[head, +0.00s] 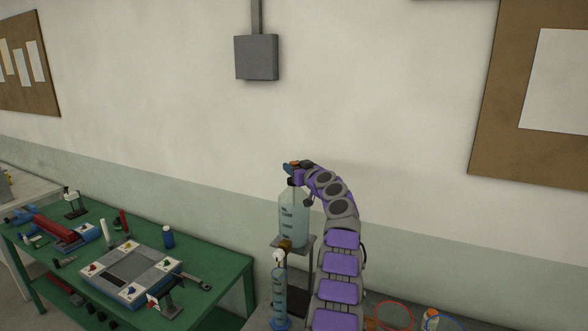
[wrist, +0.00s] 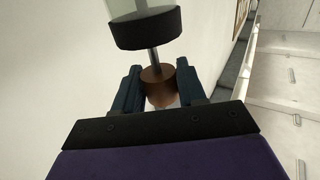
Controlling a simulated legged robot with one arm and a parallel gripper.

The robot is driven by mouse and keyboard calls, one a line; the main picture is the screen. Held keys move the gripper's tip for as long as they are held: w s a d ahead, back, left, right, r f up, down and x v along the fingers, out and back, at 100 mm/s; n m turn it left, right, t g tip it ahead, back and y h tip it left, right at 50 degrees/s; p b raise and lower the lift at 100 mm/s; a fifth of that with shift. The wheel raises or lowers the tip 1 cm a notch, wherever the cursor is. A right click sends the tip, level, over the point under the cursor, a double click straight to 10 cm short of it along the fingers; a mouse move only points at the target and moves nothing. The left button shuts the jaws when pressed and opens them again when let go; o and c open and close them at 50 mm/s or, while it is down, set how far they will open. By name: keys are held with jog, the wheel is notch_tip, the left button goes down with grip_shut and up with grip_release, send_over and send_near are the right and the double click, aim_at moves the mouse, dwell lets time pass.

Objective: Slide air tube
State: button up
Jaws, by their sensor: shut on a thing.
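A clear bottle (head: 293,226) of pale blue liquid with dark markings stands upright on a small raised shelf. My gripper (head: 291,167) is directly above its top. In the wrist view, my gripper's two dark fingers (wrist: 157,70) are shut on a brown knob (wrist: 158,88), one finger on each side. A thin metal tube (wrist: 152,60) runs from the knob to a black stopper (wrist: 146,28) on the clear bottle top (wrist: 127,8). The tube's lower end inside the bottle cannot be made out.
A blue-marked clear cylinder (head: 279,291) stands below the bottle's shelf. A green table (head: 222,299) at left holds a grey board device (head: 126,275) and small tools. A grey box (head: 256,57) is on the wall.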

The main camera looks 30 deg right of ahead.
jog(key=shift+d, duration=0.1)
grip_shut()
jog(key=shift+f+b, duration=1.6)
jog(key=shift+f, duration=0.2)
jog(key=o, duration=0.7)
grip_release()
jog(key=shift+d, duration=0.1)
jog(key=shift+o, duration=0.2)
jog(key=shift+s, duration=0.15)
